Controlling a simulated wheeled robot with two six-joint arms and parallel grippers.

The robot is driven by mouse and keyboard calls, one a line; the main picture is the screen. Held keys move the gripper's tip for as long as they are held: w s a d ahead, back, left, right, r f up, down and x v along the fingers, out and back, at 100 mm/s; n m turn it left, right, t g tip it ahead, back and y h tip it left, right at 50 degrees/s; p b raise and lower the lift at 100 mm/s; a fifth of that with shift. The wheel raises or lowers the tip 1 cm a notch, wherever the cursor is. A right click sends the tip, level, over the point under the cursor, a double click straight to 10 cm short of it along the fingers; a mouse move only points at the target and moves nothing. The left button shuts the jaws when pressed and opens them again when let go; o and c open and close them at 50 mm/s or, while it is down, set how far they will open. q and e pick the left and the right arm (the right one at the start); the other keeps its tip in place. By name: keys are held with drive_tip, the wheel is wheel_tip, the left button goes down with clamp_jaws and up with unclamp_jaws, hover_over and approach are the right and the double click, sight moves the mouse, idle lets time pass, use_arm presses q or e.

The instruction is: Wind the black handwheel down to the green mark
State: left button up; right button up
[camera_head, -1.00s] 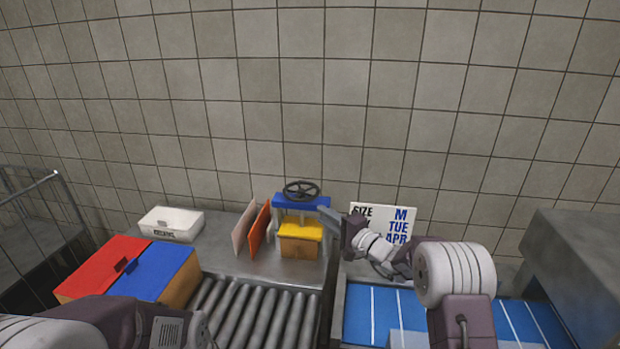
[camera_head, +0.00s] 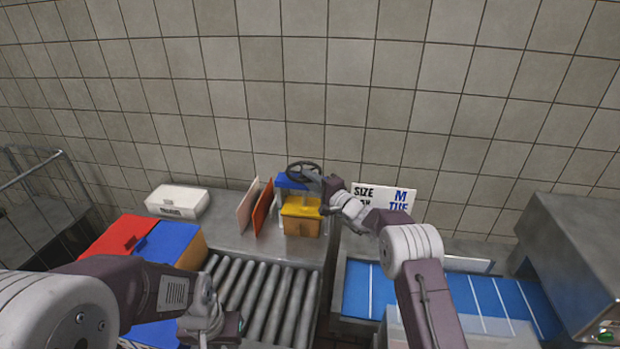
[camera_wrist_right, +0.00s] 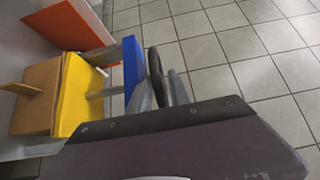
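The black handwheel (camera_head: 296,167) sits on top of the blue crossbar (camera_head: 285,184) of a small press. It shows nearly edge-on in the right wrist view (camera_wrist_right: 154,72). Below the crossbar is a yellow plate (camera_head: 302,206) over a brown box (camera_head: 301,225). My right gripper (camera_head: 312,176) is at the right side of the handwheel. In the right wrist view its grey fingers lie on both sides of the wheel's rim; whether they press on it I cannot tell. My left gripper (camera_head: 215,325) is low over the rollers, its fingers unclear. I see no green mark.
An orange board (camera_head: 263,208) and a pale board stand left of the press. A white box (camera_head: 177,201), a red and blue lidded crate (camera_head: 165,243) and a roller conveyor (camera_head: 262,295) lie further left and in front. A size sign (camera_head: 384,196) stands right.

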drive_tip(key=shift+w+f, duration=0.2)
drive_tip(key=shift+w, duration=0.05)
drive_tip(key=shift+c, duration=0.6)
clamp_jaws()
drive_tip(key=h+b, duration=0.1)
drive_tip(key=b, duration=0.3)
drive_tip(key=m+t+b, duration=0.1)
drive_tip(key=b, duration=0.3)
drive_tip(key=shift+s+a+f+h, duration=0.1)
drive_tip(key=shift+a+f+h, duration=0.05)
drive_tip(key=shift+a+h, duration=0.2)
drive_tip(key=shift+m, duration=0.3)
unclamp_jaws()
drive_tip(key=shift+o, duration=0.6)
drive_tip(key=shift+s+r, duration=0.1)
drive_tip(key=shift+r, duration=0.1)
drive_tip(key=shift+d, duration=0.1)
